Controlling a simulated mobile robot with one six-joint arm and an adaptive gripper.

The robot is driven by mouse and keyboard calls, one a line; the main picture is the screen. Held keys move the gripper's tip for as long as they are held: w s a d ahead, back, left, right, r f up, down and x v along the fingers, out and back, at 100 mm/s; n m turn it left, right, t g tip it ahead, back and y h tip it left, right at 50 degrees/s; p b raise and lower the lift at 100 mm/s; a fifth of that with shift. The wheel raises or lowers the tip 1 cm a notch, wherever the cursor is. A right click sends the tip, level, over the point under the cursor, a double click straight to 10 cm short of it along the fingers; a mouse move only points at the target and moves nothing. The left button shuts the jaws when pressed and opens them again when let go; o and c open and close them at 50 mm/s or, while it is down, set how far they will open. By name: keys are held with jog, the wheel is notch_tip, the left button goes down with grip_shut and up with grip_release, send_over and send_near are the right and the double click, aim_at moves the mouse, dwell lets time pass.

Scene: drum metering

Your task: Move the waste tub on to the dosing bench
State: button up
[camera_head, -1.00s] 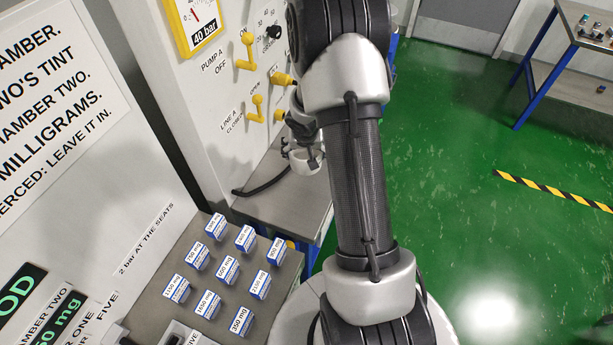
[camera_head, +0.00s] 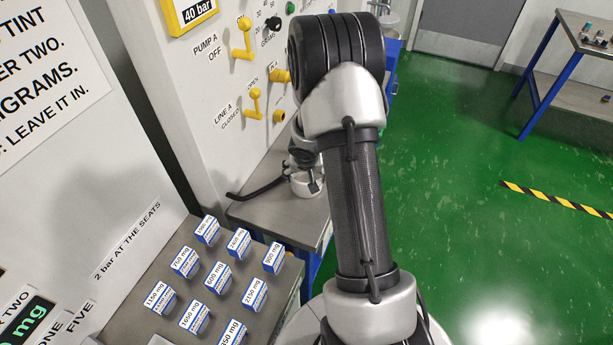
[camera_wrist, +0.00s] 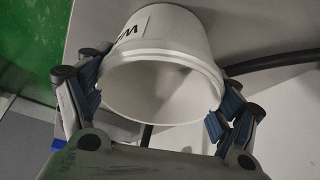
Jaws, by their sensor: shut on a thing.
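The white waste tub (camera_wrist: 165,45) fills the middle of the wrist view, its wide open rim towards the camera and part of a dark "W" label on its wall. My gripper (camera_wrist: 155,108) has one blue-padded finger on each side of the rim and is shut on the tub. In the head view the tub (camera_head: 304,185) is a small pale shape mostly behind my arm, over a grey bench top (camera_head: 280,212) below the panel. I cannot tell whether its base touches that top. No sign shows which bench is the dosing bench.
Several blue-and-white labelled blocks (camera_head: 218,278) stand on the near grey bench. A black hose (camera_head: 258,188) lies by the panel's foot; it also shows beside the tub in the wrist view (camera_wrist: 275,62). Yellow levers (camera_head: 243,40) jut from the panel. Green floor (camera_head: 480,250) is open at right.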

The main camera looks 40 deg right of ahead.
jog(key=shift+f, duration=0.15)
jog(key=o, duration=1.1)
jog(key=shift+c, duration=0.2)
